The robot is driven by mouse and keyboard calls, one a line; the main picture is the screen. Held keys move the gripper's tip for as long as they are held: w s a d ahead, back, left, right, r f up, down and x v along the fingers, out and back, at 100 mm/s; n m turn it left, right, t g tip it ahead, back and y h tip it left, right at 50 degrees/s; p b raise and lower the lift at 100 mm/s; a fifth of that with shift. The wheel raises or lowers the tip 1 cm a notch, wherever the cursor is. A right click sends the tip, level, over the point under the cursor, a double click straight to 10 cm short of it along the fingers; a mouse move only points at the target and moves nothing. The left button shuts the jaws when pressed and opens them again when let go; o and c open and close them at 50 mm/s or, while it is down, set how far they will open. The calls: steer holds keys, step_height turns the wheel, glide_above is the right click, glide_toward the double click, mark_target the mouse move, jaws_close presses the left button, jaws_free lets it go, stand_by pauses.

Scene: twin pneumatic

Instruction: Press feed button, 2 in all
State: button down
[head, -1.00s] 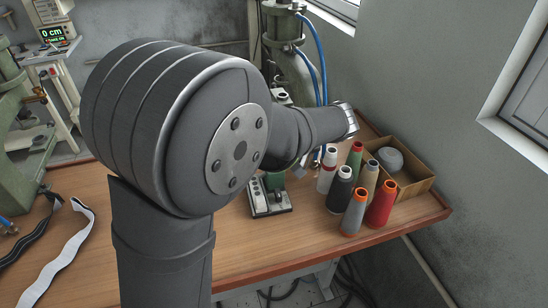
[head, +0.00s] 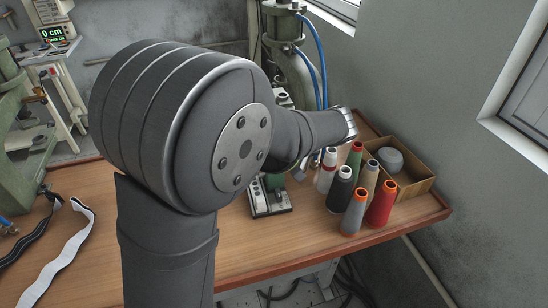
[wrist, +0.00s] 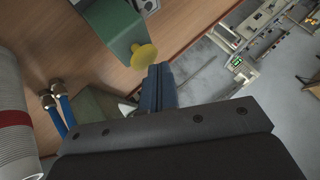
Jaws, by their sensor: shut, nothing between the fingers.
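In the wrist view a round yellow knob (wrist: 144,57) sticks out from a green machine part (wrist: 106,26). My gripper (wrist: 158,72) is shut and empty, and its fingertips are close beside the knob, at its lower right in the picture. I cannot tell whether they touch it. In the head view a small device with a pale panel (head: 257,200) and a green body (head: 273,182) stands on the table, partly hidden by my arm. My gripper is mostly hidden behind my arm there. No label reading "feed" can be read.
Several thread cones, including a red one (head: 381,205), stand right of the device. A cardboard box (head: 415,188) is behind them. Blue hoses (head: 322,75) run down the green machine. A white strap (head: 66,248) lies at left. A display (head: 52,33) reads 0 cm.

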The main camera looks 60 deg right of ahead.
steer(key=shift+f, duration=0.85)
stand_by(0.5)
stand_by(0.3)
steer(key=shift+r, duration=1.35)
steer(key=shift+r, duration=0.15)
steer(key=shift+r, duration=2.35)
step_height(320, 180, up, 4)
steer(key=shift+f, duration=0.1)
steer(key=shift+f, duration=0.1)
stand_by(0.3)
